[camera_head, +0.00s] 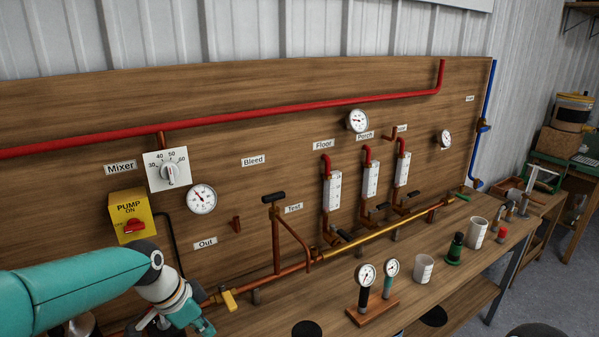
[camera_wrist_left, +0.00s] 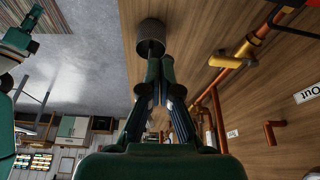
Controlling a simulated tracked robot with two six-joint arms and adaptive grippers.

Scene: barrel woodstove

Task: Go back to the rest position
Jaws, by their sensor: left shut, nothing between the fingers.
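My left arm comes in from the left of the head view, low in front of the wooden board. Its gripper (camera_head: 188,314) is at the bottom edge, left of the yellow-handled valve (camera_head: 224,299); its fingertips are hard to make out there. In the left wrist view, the two dark fingers of my left gripper (camera_wrist_left: 158,70) come together, shut and empty. A dark round cylinder (camera_wrist_left: 151,32) shows just past the fingertips; I cannot tell whether they touch it.
The wooden board (camera_head: 240,125) carries a red pipe (camera_head: 260,112), a yellow pump switch (camera_head: 131,215), a mixer dial (camera_head: 167,170) and several gauges. On the bench stand a two-gauge stand (camera_head: 373,306), a white cup (camera_head: 423,269) and a green-black bottle (camera_head: 455,248). Grey floor lies at right.

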